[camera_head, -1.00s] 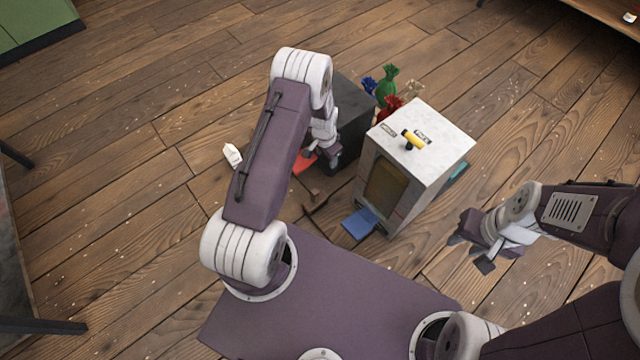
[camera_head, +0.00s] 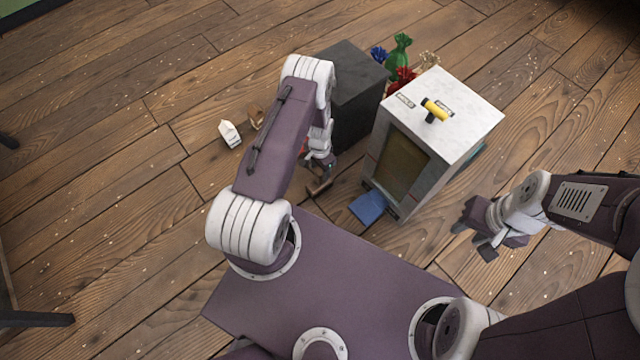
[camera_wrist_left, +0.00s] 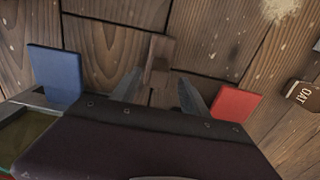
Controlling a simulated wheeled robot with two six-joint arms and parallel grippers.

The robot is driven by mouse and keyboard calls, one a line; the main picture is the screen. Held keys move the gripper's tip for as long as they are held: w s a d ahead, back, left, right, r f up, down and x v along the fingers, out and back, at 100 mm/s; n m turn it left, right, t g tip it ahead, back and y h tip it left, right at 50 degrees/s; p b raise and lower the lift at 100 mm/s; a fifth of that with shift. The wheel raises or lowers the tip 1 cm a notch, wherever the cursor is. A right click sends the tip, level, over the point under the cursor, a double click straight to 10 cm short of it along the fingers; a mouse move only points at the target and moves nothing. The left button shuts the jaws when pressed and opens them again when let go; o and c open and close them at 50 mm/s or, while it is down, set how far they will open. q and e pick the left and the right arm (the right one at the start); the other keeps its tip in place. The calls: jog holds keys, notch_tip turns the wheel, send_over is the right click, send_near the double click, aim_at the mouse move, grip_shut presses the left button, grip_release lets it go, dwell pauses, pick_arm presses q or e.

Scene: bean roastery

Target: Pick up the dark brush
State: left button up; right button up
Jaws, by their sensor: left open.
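The dark brush (camera_head: 319,190) is a small brown wooden piece lying on the floor, just in front of my left gripper (camera_head: 322,168), which my arm partly hides in the head view. In the left wrist view the brush (camera_wrist_left: 160,55) lies upright in the picture, its lower part between the two spread fingertips of my left gripper (camera_wrist_left: 158,92). The gripper is open, and no contact with the brush is visible. My right gripper (camera_head: 474,238) hangs empty at the right, its fingers apart.
A pale cabinet (camera_head: 455,115) with a yellow handle (camera_head: 435,108) stands right of the brush, a blue panel (camera_head: 369,208) at its foot. A dark box (camera_head: 350,100) stands behind. A red panel (camera_wrist_left: 235,103) is beside the gripper. A white carton (camera_head: 229,133) stands left on open floor.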

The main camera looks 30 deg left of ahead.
pick_arm(q)
notch_tip(320, 180, down, 5)
jog(key=b, duration=0.4)
jog(key=shift+d+f+b, duration=0.1)
jog(key=shift+b, duration=0.25)
jog(key=shift+r, duration=0.2)
jog(key=shift+c, duration=0.3)
jog(key=shift+s, duration=0.1)
grip_shut()
notch_tip(320, 180, up, 10)
jog(key=p, duration=0.7)
